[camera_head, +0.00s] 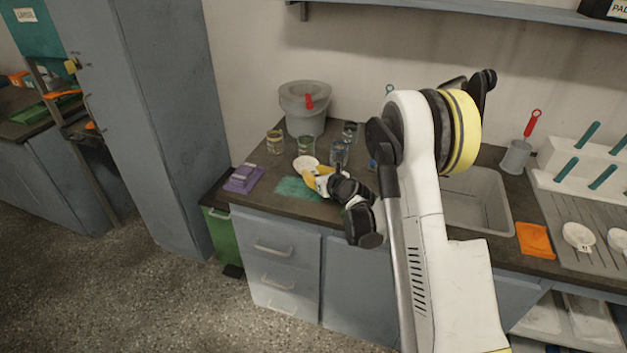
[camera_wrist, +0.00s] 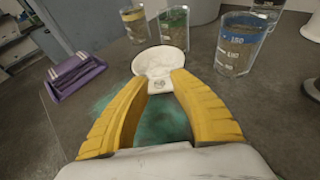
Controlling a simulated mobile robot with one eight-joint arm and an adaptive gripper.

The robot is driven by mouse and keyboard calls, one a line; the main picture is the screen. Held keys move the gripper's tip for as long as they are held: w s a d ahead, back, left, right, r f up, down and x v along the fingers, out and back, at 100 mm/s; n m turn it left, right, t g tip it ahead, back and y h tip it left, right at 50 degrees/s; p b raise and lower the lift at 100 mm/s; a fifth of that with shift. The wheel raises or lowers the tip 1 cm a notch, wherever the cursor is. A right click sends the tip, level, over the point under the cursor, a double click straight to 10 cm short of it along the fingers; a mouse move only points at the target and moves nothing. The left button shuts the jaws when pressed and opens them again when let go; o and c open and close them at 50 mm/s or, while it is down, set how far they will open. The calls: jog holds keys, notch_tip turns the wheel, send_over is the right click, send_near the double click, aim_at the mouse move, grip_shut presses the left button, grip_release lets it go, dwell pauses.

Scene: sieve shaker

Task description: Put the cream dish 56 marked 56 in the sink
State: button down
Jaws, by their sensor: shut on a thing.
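The cream dish (camera_head: 304,162) is over the left part of the counter by the teal patch. It also shows in the wrist view (camera_wrist: 160,61), with its handle tab between my fingertips; a dark mark on the tab is too small to read surely. My gripper (camera_head: 311,174) has yellow fingers, shut on the tab, also seen in the wrist view (camera_wrist: 157,80). I cannot tell whether the dish touches the counter. The grey sink (camera_head: 480,205) is to the right, partly hidden behind my arm.
Several beakers, one of them a blue-banded beaker (camera_wrist: 240,43), stand close behind the dish. A grey bucket (camera_head: 304,108) is at the back. An orange cloth (camera_head: 535,240) and a drainer with white dishes (camera_head: 578,236) lie right of the sink.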

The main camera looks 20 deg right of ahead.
jog(key=shift+f, duration=0.65)
jog(key=shift+r, duration=0.2)
jog(key=c, duration=1.2)
grip_release()
jog(key=shift+f, duration=0.15)
